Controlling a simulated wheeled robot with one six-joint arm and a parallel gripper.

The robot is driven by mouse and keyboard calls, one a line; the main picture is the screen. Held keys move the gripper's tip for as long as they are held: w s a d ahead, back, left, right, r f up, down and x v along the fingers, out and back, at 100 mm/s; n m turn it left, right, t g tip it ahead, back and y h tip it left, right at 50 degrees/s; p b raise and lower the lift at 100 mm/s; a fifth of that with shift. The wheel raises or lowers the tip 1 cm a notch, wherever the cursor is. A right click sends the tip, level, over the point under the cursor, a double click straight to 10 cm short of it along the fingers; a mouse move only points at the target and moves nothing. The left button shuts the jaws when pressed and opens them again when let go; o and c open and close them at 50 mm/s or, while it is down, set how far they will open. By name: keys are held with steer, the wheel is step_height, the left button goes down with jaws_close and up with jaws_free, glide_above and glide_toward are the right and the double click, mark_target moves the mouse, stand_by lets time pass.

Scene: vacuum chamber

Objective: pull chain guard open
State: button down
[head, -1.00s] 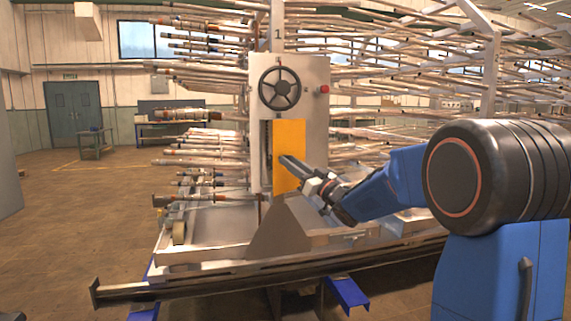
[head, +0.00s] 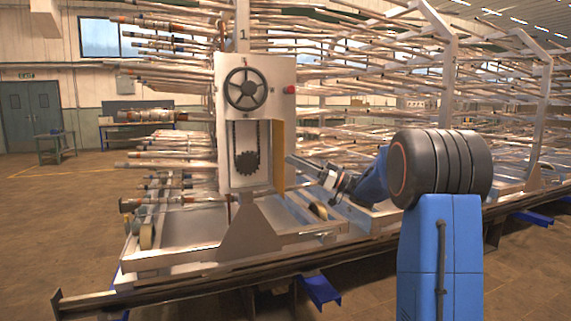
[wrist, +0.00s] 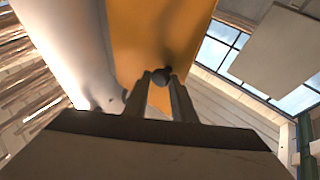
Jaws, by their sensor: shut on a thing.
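The chain guard (head: 279,153) is an orange panel, seen nearly edge-on at the right side of the grey housing (head: 231,79). It stands swung out, and the chain and dark sprocket (head: 247,162) show in the housing's opening. In the wrist view the guard (wrist: 150,35) fills the upper middle, with a dark round knob (wrist: 161,74) on it. My gripper (head: 290,160) is at the guard from the right. In the wrist view its two fingers (wrist: 160,80) are shut on the knob.
Racks of long rods (head: 400,85) stand behind and to the right. A metal rail (head: 180,285) runs along the front.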

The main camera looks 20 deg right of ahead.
steer(key=d, duration=0.1)
steer(key=w+d, duration=0.1)
steer(key=d, duration=0.1)
steer(key=shift+w+d, duration=0.1)
steer(key=shift+w, duration=0.2)
steer(key=c, duration=2.4)
jaws_free()
steer(key=shift+w+d, duration=0.4)
steer(key=shift+d, duration=0.35)
steer(key=shift+o, duration=1)
steer(key=shift+w+d, duration=0.2)
steer(key=shift+w, duration=0.05)
steer(key=shift+o, duration=0.2)
steer(key=o, duration=1)
steer(key=shift+w+a+f, duration=0.15)
steer(key=shift+a, duration=0.1)
steer(key=shift+d+f, duration=0.15)
steer(key=shift+d, duration=0.1)
steer(key=shift+c, duration=1.2)
